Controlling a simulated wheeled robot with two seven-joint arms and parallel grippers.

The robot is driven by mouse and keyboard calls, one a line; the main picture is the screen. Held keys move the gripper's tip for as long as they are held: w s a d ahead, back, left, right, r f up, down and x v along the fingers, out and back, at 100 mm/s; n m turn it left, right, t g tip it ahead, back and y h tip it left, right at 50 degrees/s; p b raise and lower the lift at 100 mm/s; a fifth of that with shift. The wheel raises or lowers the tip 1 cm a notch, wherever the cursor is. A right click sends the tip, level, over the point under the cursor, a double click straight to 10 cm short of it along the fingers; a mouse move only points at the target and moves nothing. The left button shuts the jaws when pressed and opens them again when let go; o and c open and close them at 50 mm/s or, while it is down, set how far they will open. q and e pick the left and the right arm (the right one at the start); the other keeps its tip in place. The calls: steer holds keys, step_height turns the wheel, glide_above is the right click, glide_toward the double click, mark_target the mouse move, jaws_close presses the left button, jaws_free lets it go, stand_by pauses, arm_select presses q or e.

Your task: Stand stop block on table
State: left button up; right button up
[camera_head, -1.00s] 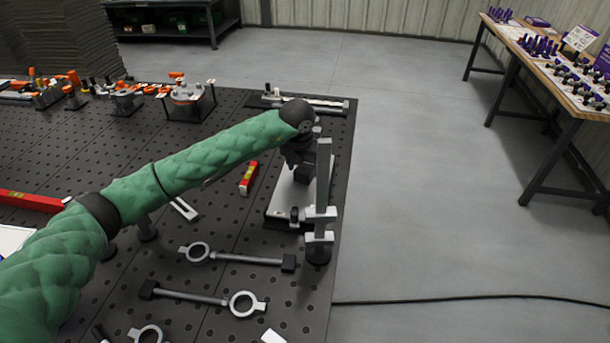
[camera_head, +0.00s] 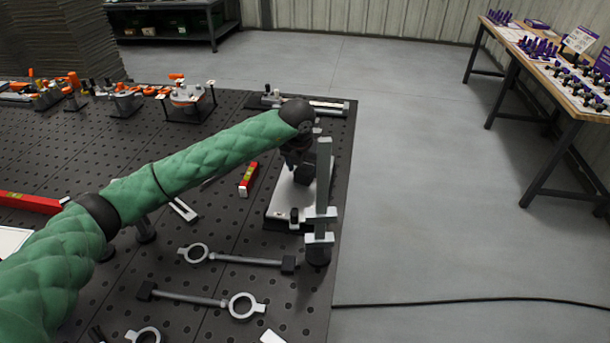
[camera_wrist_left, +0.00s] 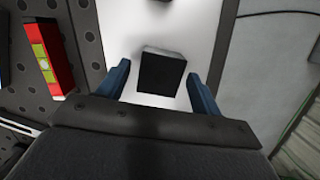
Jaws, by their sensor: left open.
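A dark block (camera_wrist_left: 162,73), which looks like the stop block, is over a pale plate (camera_wrist_left: 190,25) in the left wrist view. My left gripper (camera_wrist_left: 158,72) is open, with one blue finger on each side of the block and a gap at both sides. In the head view, my left gripper (camera_head: 297,156) points down over the pale plate (camera_head: 285,203) near the table's right edge, and mostly hides the block. The perforated dark table (camera_head: 215,225) lies under it. Whether the block touches the plate is unclear. My right gripper is not in view.
A grey upright clamp post (camera_head: 323,190) stands close right of the gripper. A red level (camera_head: 249,179) lies to the left. Ring-ended rods (camera_head: 245,260) lie in front. Clamps and fixtures (camera_head: 188,98) stand at the back. Open floor is to the right.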

mark_target(303, 170)
arm_select(q)
steer(key=c, duration=0.9)
steer(key=shift+r, duration=0.2)
steer(key=shift+c, duration=0.2)
steer(key=shift+r, duration=2.85)
